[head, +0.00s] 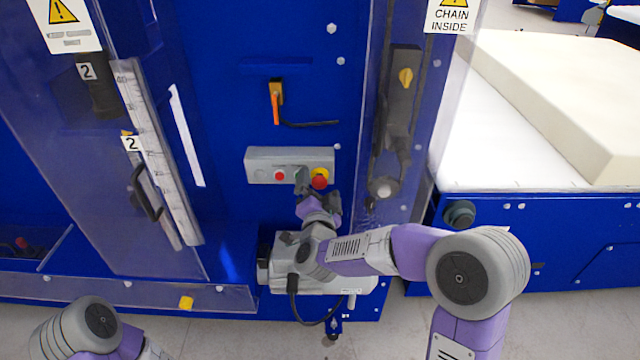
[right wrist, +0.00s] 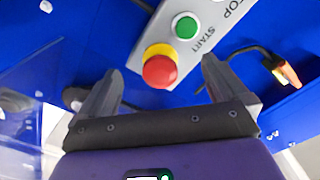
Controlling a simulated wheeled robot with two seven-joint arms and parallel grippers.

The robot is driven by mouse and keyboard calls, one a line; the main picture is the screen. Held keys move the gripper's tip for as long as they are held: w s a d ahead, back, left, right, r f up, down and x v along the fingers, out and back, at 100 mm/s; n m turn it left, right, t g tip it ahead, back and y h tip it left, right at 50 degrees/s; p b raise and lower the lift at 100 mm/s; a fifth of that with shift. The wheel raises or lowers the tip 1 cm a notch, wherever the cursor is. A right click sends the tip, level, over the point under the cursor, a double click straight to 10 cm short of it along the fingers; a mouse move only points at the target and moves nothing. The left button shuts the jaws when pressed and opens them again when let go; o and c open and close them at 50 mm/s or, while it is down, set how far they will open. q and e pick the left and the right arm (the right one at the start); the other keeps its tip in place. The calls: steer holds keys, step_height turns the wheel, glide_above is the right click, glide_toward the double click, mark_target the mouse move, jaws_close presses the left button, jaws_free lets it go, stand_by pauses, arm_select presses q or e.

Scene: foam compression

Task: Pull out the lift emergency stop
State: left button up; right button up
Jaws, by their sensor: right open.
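A grey control box (head: 262,160) is fixed to the blue machine panel. The emergency stop, a red mushroom knob on a yellow collar (head: 320,176), sits at the box's right end. In the right wrist view the red knob (right wrist: 160,71) lies between and just beyond the fingertips, with no contact visible. A green START button (right wrist: 186,26) is next to it. My right gripper (head: 317,187) is open in front of the box, and its spread fingers (right wrist: 160,78) show in the wrist view. My left arm shows at the bottom left of the head view; its gripper is out of frame.
A red button (head: 279,175) sits on the same box. A clear guard with a chain (head: 402,110) stands to the right. A grey motor unit (head: 340,285) is below. A foam block (head: 560,90) lies on a white table at right.

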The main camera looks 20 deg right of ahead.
arm_select(q)
steer(key=shift+f+b, duration=0.9)
arm_select(e)
steer(key=v, duration=0.7)
arm_select(q)
steer(key=shift+s, duration=0.1)
